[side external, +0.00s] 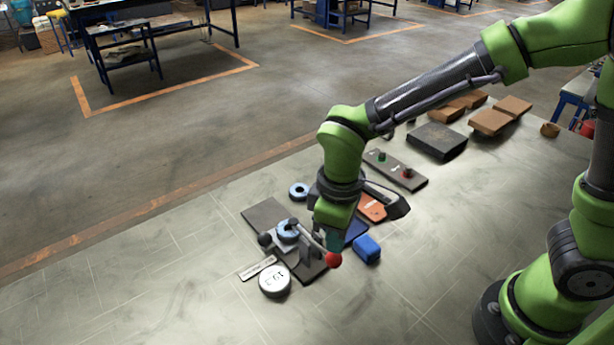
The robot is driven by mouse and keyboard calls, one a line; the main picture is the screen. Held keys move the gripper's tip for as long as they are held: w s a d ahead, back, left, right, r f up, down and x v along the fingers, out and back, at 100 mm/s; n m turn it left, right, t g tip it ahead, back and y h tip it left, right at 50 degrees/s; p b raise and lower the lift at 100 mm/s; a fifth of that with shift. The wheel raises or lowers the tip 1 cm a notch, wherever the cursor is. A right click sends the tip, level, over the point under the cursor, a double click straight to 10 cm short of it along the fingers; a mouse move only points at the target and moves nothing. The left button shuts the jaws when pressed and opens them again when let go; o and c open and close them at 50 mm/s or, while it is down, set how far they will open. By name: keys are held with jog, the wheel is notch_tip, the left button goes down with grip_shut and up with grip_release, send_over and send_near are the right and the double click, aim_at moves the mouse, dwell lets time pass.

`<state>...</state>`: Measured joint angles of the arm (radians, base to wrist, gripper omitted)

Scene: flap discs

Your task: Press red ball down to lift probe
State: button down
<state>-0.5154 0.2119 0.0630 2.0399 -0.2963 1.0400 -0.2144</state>
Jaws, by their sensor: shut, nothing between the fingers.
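The red ball (333,260) is at the near right end of a lever on a small measuring stand (309,268). My gripper (331,240) points down directly above the red ball, its tip very close to it; I cannot tell whether they touch. The gripper is shut and holds nothing. A blue flap disc (287,231) sits on the stand's dark base plate (265,214). The probe is too small to make out, and part of the stand is hidden behind my gripper.
A white round dial or weight (274,280) lies in front of the stand, beside a small label strip (257,268). A blue block (367,249) is close on the right. Another blue disc (299,190), a button panel (395,170) and brown boxes (491,122) lie behind. The table's front is clear.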

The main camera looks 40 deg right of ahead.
jog(key=shift+f, duration=1.65)
jog(key=shift+r, duration=0.1)
notch_tip(320, 180, up, 9)
